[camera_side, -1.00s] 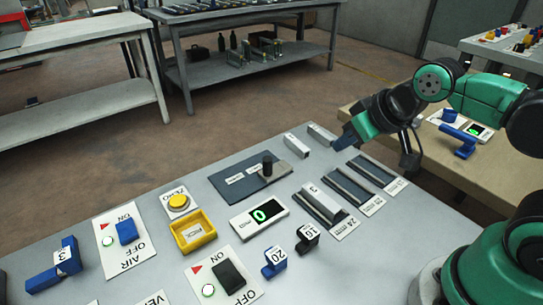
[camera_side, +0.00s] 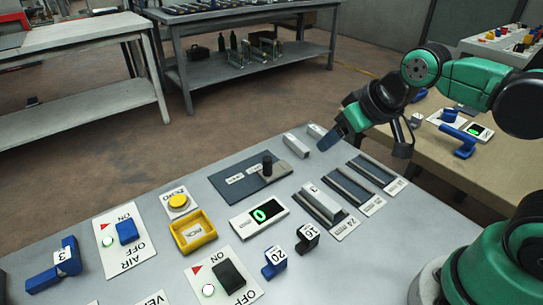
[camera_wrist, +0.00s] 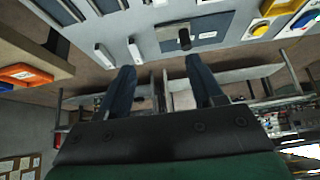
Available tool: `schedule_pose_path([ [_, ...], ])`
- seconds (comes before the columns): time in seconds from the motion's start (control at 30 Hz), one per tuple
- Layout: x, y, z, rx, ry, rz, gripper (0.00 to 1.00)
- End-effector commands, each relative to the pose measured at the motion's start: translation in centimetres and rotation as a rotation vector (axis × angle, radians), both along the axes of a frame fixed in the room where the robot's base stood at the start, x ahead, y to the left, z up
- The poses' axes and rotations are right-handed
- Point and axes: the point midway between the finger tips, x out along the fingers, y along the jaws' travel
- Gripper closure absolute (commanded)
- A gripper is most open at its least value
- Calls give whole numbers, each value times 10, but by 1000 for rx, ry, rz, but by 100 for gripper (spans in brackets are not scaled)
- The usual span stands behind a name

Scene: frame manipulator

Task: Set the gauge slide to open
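The gauge slide has a dark blue plate (camera_side: 238,181) with two white labels on its left part, too small to read. Its upright black knob (camera_side: 268,164) stands toward the right of the plate, beside a grey metal block. In the wrist view the knob (camera_wrist: 184,38) and plate (camera_wrist: 213,28) show near the top, beyond the fingers. My gripper (camera_side: 335,138) is up and right of the slide, above the table's far edge, touching nothing. In the wrist view my gripper (camera_wrist: 163,75) has its two fingers wide apart with nothing between them.
Two grey bars (camera_side: 296,144) lie behind the slide, near my gripper. Slotted gauge tracks (camera_side: 352,187) are to the right. A digital display (camera_side: 259,214) reading 0, a yellow button (camera_side: 178,201) and a yellow tray (camera_side: 192,231) stand in front and left.

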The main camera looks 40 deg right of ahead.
Motion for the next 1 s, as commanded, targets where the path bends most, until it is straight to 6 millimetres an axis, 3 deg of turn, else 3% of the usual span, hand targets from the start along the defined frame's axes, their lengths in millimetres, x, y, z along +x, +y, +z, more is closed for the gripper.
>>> schedule_pose_path([
  [0.27, 56, 15, 6, 43, 219, -57, 40],
  [0.6, 119, 38, -40, 53, 486, -144, 40],
  [1.0, 133, 46, -82, 46, 573, -178, 40],
])
